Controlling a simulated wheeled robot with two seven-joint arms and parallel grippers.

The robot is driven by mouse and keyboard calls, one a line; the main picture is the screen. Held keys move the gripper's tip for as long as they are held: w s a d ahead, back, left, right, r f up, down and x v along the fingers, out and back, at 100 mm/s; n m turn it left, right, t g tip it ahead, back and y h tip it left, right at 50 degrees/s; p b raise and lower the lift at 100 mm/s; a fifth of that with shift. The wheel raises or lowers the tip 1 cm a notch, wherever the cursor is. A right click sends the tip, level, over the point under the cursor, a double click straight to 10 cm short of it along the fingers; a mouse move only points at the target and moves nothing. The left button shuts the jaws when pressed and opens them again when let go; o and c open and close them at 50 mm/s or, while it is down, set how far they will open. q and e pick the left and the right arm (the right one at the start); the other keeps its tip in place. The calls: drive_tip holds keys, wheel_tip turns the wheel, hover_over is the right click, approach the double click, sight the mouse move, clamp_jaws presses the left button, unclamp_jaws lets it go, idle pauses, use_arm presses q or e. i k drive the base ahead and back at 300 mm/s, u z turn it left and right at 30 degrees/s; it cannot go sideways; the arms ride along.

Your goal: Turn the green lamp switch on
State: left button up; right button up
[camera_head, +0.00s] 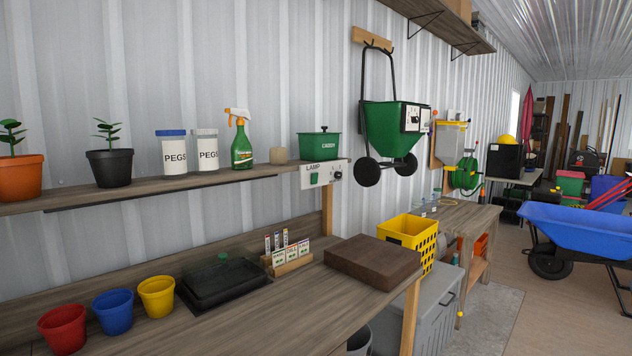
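The green lamp switch (314,179) is a small green rocker on a pale panel labelled LAMP (324,174). The panel is mounted at the right end of the wall shelf, on its front edge. A dark round knob or socket sits on the panel to the right of the switch. The switch is too small for me to tell its position. Neither of my grippers shows in the head view.
The shelf (180,190) holds potted plants, PEGS jars, a spray bottle (241,140) and a green CADDY box (319,146). The workbench (300,310) below carries coloured pots, a dark tray, seed packets and a brown block (373,260). Open floor (560,320) lies at right.

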sight(315, 176)
drive_tip(key=k, duration=0.65)
drive_tip(key=u, duration=0.35)
drive_tip(key=i, duration=1.2)
drive_tip(key=z, duration=0.9)
drive_tip(key=i, duration=0.3)
drive_tip(key=z, duration=0.3)
